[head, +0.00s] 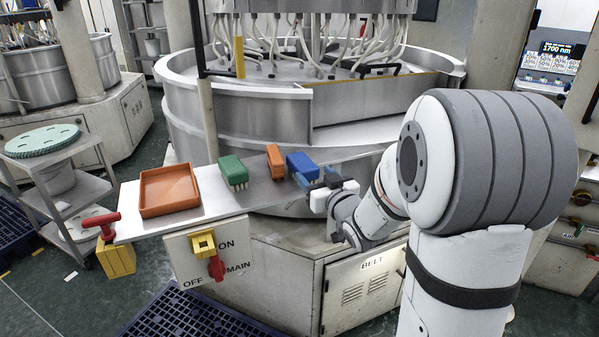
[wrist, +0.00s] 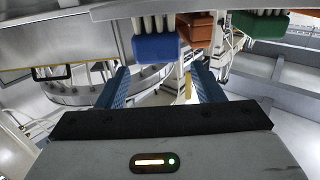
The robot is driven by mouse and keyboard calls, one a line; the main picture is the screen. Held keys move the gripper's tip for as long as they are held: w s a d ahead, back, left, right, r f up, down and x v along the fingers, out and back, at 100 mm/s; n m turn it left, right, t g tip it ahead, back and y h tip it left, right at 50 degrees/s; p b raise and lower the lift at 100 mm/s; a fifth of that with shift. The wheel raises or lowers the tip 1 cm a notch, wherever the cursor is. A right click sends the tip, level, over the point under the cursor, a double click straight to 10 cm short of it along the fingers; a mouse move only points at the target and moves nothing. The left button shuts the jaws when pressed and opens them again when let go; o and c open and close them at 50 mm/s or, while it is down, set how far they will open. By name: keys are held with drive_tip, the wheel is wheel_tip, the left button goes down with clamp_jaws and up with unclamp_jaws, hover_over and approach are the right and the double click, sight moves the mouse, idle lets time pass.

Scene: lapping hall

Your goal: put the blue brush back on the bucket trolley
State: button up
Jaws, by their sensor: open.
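The blue brush (head: 300,163) lies at the right end of a grey metal shelf, beside an orange brush. In the wrist view the blue brush (wrist: 157,47) is just beyond my fingertips, roughly between their lines, with its pale bristles against the shelf. My gripper (head: 318,183) is open at the shelf's right end, close to the blue brush; in the wrist view its blue fingers (wrist: 162,75) are apart with nothing held. Contact with the brush cannot be told. A grey trolley (head: 88,190) with a bucket (head: 58,180) stands at the far left.
The shelf (head: 225,205) also holds an orange tray (head: 168,190), a green brush (head: 233,171) and the orange brush (head: 275,160). A red handle (head: 101,222) and a yellow-red switch (head: 208,252) are near its front. The big round machine (head: 240,115) stands behind.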

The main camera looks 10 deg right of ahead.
sight(305, 163)
drive_tip(key=x, duration=0.2)
drive_tip(key=shift+w+a+p, duration=0.15)
drive_tip(key=shift+w+p, duration=0.15)
drive_tip(key=shift+p, duration=0.05)
drive_tip(key=shift+f+p+x, duration=0.2)
drive_tip(key=shift+p+x, duration=0.2)
drive_tip(key=shift+x, duration=0.9)
drive_tip(key=shift+f+p+x, duration=0.2)
drive_tip(key=shift+p+x, duration=0.2)
drive_tip(key=shift+x, duration=0.85)
drive_tip(key=shift+c, duration=0.4)
drive_tip(key=c, duration=0.8)
